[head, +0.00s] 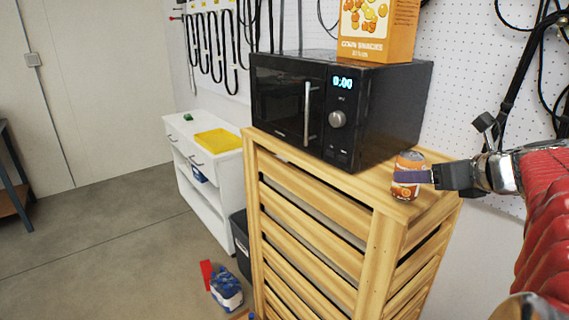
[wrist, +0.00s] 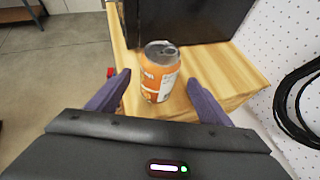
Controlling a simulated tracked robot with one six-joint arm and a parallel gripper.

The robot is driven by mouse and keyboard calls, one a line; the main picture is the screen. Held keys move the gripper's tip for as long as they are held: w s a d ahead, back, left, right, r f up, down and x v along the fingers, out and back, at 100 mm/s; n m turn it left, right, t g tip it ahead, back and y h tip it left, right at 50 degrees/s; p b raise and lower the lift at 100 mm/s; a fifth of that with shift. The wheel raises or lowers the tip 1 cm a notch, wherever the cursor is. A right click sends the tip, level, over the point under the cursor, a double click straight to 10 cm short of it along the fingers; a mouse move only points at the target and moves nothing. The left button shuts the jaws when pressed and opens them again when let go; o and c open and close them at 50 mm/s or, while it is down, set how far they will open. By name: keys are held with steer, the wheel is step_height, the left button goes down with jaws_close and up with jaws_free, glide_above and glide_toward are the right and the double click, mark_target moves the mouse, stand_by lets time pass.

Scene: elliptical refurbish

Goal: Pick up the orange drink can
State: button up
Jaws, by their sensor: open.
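The orange drink can (head: 408,162) stands upright on the wooden slatted cabinet's top (head: 437,184), just right of the microwave. In the wrist view the can (wrist: 158,72) stands between the two purple fingers, with visible space on both sides. My gripper (wrist: 157,88) is open. In the head view my gripper (head: 412,177) comes in from the right, and one purple finger hides part of the can's lower half. Whether a finger touches the can cannot be told from the head view.
A black microwave (head: 290,100) stands beside the can, with an orange snack box (head: 378,30) on top. A pegboard wall (head: 468,70) is behind. A white cabinet (head: 212,180) with a yellow tray (head: 218,141) stands to the left. Open floor lies at the left.

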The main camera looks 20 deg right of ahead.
steer(key=shift+x, duration=2.6)
steer(key=shift+a+r, duration=0.1)
steer(key=shift+c, duration=0.5)
steer(key=c, duration=1.3)
steer(key=shift+r, duration=0.1)
